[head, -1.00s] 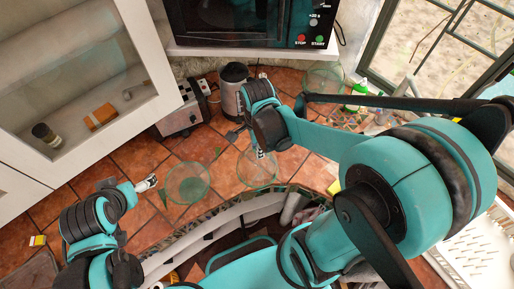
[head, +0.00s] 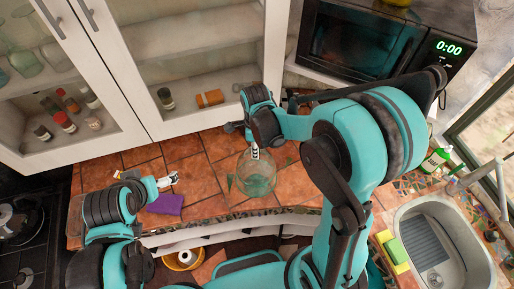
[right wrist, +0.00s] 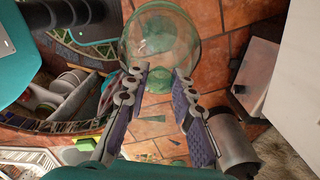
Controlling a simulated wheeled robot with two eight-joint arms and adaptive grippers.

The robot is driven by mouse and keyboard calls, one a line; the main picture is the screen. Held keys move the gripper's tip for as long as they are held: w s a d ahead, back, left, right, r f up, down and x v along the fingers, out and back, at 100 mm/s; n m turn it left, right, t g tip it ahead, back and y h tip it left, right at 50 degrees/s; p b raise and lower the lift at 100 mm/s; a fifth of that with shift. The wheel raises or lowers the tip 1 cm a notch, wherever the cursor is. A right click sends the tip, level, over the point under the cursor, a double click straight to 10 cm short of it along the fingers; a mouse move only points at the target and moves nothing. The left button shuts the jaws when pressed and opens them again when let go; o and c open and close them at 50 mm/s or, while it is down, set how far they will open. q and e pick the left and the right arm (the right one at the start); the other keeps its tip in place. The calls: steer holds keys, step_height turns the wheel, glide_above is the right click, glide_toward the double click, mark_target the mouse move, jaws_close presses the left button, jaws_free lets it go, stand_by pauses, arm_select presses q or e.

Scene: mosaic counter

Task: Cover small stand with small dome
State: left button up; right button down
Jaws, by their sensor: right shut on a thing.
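A darker green shape shows through the lower glass. I cannot tell if this is the small stand, or whether the dome touches anything below. My left gripper (head: 170,181) hangs low over the left counter, apart from the dome; its opening is unclear.
A microwave (head: 385,40) and white cabinets (head: 195,55) bound the back. A sink (head: 437,245) is at right, a black stove (head: 28,225) at left. Tiles left of the dome (head: 200,175) are clear.

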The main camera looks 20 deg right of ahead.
steer(key=shift+f+b, duration=1.45)
steer(key=shift+f, duration=0.75)
steer(key=shift+f+b, duration=1.3)
steer(key=shift+b, duration=0.05)
steer(key=shift+f+b, duration=0.35)
steer(key=shift+b, duration=0.15)
steer(key=c, duration=1.2)
jaws_free()
steer(key=shift+r, duration=0.15)
